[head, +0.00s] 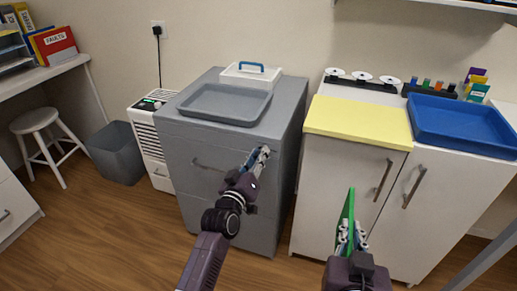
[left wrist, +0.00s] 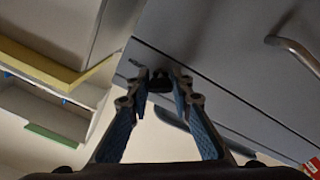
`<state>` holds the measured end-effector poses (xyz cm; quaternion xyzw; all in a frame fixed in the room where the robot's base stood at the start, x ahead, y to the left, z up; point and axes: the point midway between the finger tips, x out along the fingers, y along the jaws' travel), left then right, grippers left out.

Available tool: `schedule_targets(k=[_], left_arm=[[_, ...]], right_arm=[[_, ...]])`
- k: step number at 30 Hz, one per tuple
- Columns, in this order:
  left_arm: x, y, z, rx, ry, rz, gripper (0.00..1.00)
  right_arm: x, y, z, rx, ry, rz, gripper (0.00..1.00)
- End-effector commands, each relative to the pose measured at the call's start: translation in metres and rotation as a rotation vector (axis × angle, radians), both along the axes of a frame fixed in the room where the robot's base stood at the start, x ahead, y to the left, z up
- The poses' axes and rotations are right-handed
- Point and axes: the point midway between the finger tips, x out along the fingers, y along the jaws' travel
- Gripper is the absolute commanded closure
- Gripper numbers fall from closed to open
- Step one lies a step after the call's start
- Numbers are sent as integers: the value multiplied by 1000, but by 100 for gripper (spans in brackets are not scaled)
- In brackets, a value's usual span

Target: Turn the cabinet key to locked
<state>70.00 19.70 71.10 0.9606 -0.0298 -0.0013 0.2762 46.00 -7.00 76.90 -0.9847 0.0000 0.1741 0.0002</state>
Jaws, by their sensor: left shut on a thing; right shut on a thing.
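The grey metal cabinet (head: 222,160) stands in the middle of the head view, with a drawer handle on its front. My left gripper (head: 261,156) is at the upper right of that front. In the left wrist view, its fingertips (left wrist: 160,84) are closed around a small dark piece, the cabinet key (left wrist: 159,76), at the cabinet face. The key is mostly hidden by the fingers, and I cannot tell its turn angle. My right gripper (head: 351,240) is shut on a thin green flat item (head: 347,212), held upright in front of the white cabinet.
A grey tray (head: 225,104) and a white box with a blue handle (head: 250,74) lie on the grey cabinet. To the right, a white cabinet (head: 335,178) carries a yellow mat (head: 358,120) and a blue tray (head: 462,122). A bin (head: 115,152) and a stool (head: 40,125) stand left.

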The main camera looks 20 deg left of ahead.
Motion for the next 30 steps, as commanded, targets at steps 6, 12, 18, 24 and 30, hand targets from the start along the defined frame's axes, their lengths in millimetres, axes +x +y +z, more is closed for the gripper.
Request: schedule_targets(k=[6, 12, 18, 24, 30], left_arm=[[0, 1, 3, -206, 7, 3, 100], [0, 1, 3, -396, 12, 3, 100], [0, 1, 2, -585, 18, 3, 100], [0, 1, 1, -757, 24, 3, 100], [0, 1, 1, -890, 28, 3, 100]], right_arm=[[0, 0, 19, 0, -1, 0, 100], [0, 0, 28, 0, -1, 0, 100], [0, 0, 35, 0, -1, 0, 100], [0, 0, 38, 0, -1, 0, 100], [0, 0, 41, 0, -1, 0, 100]])
